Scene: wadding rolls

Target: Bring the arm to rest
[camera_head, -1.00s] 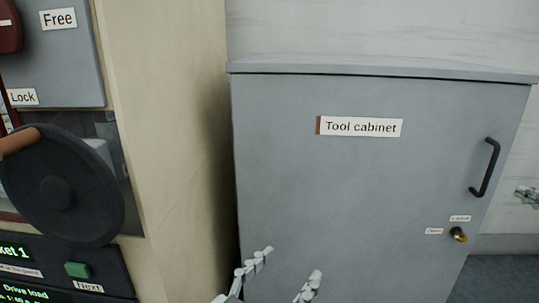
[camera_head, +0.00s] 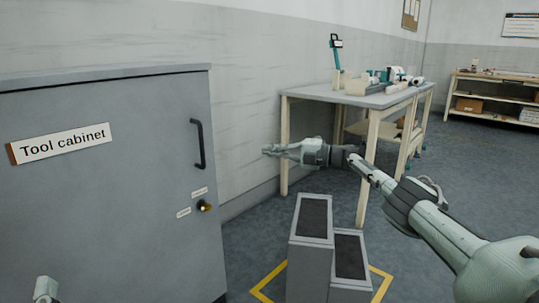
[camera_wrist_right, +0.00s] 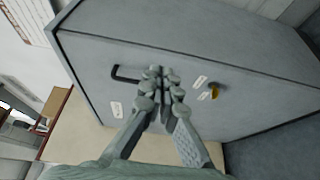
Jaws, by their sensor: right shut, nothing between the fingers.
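My right arm (camera_head: 440,225) reaches in from the lower right of the head view, stretched toward the cabinet side. Its gripper (camera_head: 270,150) is shut and empty, held in the air to the right of the tool cabinet (camera_head: 90,220). In the right wrist view the fingertips (camera_wrist_right: 158,78) are together with nothing between them, and the cabinet (camera_wrist_right: 235,70) lies beyond them. Of my left gripper only a pale fingertip (camera_head: 45,288) shows at the lower left edge of the head view; the rest is out of frame.
The cabinet has a black handle (camera_head: 197,144) and a brass lock (camera_head: 204,206). Two grey bins (camera_head: 310,265) stand on the floor in a yellow outline. A workbench (camera_head: 350,97) stands behind, a shelf bench (camera_head: 500,80) far right. Open floor lies right of the bins.

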